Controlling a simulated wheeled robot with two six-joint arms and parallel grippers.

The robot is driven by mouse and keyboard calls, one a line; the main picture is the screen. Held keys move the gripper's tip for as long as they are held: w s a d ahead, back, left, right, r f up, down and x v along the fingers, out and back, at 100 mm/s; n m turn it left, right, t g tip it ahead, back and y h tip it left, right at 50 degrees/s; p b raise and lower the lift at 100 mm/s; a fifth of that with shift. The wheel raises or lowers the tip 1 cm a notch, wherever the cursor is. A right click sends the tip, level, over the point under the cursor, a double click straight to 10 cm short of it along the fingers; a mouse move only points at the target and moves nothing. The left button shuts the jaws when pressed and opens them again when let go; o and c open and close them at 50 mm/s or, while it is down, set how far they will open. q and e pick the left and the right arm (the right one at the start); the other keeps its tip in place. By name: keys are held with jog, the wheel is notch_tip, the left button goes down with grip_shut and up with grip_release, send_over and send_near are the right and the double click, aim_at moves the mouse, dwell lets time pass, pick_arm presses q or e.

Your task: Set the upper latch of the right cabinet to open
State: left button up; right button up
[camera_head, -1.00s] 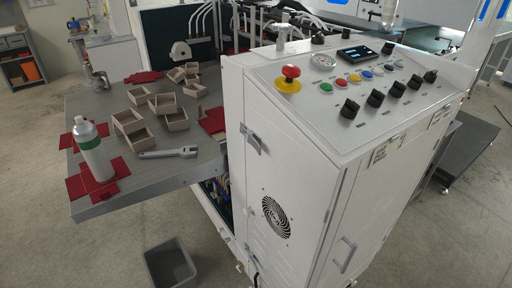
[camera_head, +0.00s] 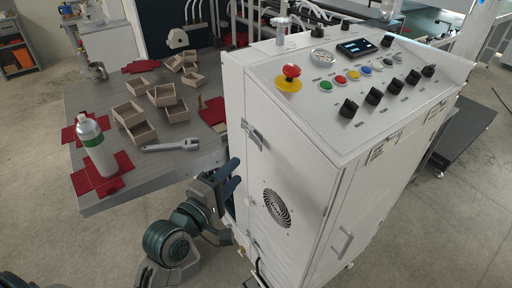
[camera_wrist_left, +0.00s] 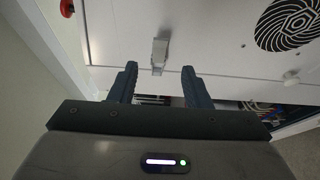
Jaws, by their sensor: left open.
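The white cabinet (camera_head: 305,190) with the sloped control panel stands right of centre in the head view. Its upper latch (camera_head: 253,134) is a small grey metal piece near the top of the side with the fan. In the left wrist view the latch (camera_wrist_left: 160,52) shows just beyond and between my fingertips, with the cabinet face behind it. My left gripper (camera_head: 233,174) is open and empty, below the latch in the head view, beside the cabinet's left edge. Its two fingers also show in the wrist view (camera_wrist_left: 159,74), apart from the latch. My right gripper is not in view.
A round fan grille (camera_head: 277,208) and a lower latch (camera_head: 252,242) are on the same cabinet side. The metal table (camera_head: 150,180) at left holds a spray bottle (camera_head: 96,146), a wrench (camera_head: 170,145) and several small boxes. A red emergency button (camera_head: 291,72) tops the panel.

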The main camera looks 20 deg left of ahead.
aim_at(259, 147)
pick_arm(q)
jog(key=p+x, duration=0.2)
jog(key=x, duration=0.7)
jog(key=shift+r, duration=0.1)
jog(key=shift+w+d+p, duration=0.2)
jog(key=shift+w+p, duration=0.2)
jog(key=shift+w, duration=0.3)
jog(key=shift+c, duration=0.2)
grip_shut()
